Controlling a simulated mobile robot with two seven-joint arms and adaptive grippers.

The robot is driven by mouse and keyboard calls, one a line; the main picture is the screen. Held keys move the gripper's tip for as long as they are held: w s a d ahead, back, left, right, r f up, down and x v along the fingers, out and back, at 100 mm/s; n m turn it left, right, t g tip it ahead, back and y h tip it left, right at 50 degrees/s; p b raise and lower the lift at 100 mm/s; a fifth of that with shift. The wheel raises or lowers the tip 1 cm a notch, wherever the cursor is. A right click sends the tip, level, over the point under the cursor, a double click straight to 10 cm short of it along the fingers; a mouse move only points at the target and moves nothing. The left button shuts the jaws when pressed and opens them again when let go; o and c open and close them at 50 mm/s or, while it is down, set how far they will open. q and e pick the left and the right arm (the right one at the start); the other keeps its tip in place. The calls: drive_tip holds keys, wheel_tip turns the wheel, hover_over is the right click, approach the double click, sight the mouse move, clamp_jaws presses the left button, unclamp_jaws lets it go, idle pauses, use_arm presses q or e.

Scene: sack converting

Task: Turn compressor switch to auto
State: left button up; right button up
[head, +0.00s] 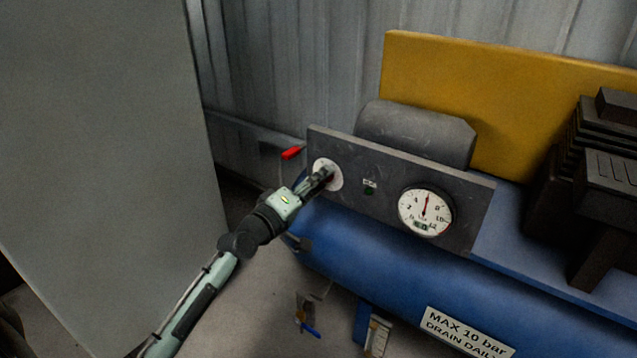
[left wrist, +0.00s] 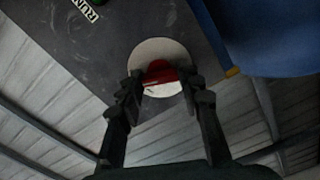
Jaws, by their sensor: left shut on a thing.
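The compressor switch is a red knob (left wrist: 160,70) on a round white plate (left wrist: 160,50). The plate also shows in the head view (head: 335,168), at the left end of the dark control panel (head: 385,205). My left gripper (head: 324,177) reaches the switch from the lower left. In the left wrist view the fingers (left wrist: 161,82) stand on either side of the knob, shut on it. The fingers cover most of the knob in the head view. I cannot read any marks on the plate or tell which position the knob points to. My right gripper is not in view.
A pressure gauge (head: 425,212) and a small green lamp (head: 369,191) sit to the right on the panel. A red lever (head: 292,152) sticks out behind the panel's left edge. The blue tank (head: 390,275) lies below. A large grey surface (head: 100,130) stands at left.

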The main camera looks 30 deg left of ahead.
use_arm(q)
drive_tip(key=shift+m, duration=0.6)
drive_tip(key=o, duration=1.2)
drive_tip(key=shift+c, duration=0.2)
drive_tip(key=s+a, duration=0.1)
drive_tip(key=s, duration=1.1)
drive_tip(key=shift+a, duration=0.35)
